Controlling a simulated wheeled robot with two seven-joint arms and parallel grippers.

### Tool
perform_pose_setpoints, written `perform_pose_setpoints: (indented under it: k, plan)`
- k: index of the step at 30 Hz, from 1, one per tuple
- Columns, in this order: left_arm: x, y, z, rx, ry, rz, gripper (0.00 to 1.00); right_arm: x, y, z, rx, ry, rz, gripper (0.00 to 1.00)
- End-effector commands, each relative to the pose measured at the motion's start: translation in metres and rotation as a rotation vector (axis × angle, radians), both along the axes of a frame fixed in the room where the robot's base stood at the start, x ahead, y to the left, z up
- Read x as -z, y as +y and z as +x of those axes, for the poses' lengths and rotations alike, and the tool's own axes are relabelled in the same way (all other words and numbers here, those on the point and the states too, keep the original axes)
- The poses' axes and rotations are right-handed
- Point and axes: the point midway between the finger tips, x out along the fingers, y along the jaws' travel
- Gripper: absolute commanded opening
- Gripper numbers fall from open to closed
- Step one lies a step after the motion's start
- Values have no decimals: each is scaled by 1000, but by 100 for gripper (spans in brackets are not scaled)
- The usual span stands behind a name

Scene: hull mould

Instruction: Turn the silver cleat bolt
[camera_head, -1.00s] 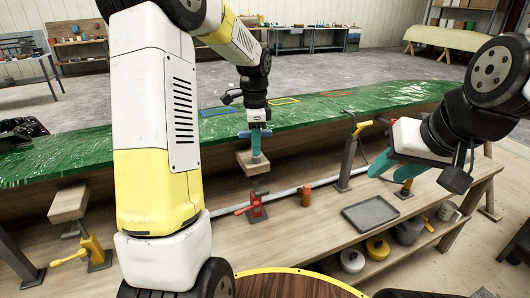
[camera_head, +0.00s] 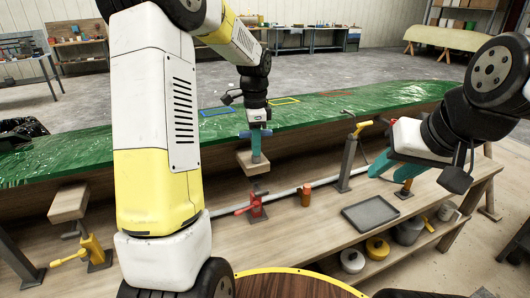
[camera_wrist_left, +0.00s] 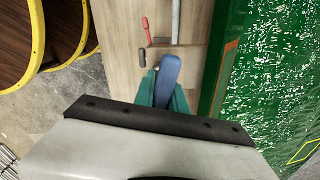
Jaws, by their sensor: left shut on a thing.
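My left gripper (camera_head: 256,156) has teal fingers and points down at a wooden cleat block (camera_head: 246,166) beside the green-covered hull. It is shut on a blue piece (camera_wrist_left: 169,72), which looks like a handle and stands between the fingers in the left wrist view. The wooden block also shows just past the fingertips in that view (camera_wrist_left: 190,57). I cannot make out the silver cleat bolt; the gripper and blue piece may hide it. My right gripper (camera_head: 387,172) hangs over the bench's right part, with its teal fingers apart and nothing seen between them.
A yellow clamp (camera_head: 92,250) is at the left. The green-covered hull (camera_head: 320,118) runs behind. A second wooden block (camera_head: 68,203) sticks out at left.

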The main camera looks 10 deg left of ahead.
Motion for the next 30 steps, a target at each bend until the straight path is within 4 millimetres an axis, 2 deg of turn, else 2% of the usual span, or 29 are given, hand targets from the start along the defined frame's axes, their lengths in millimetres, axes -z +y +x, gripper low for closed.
perform_pose_setpoints:
  k: [8,30]
  plan:
    - [-2,0,0,1,0,1,0,0,0,0,0,0,0,36]
    - [-39,0,0,1,-1,0,0,0,0,0,0,0,0,36]
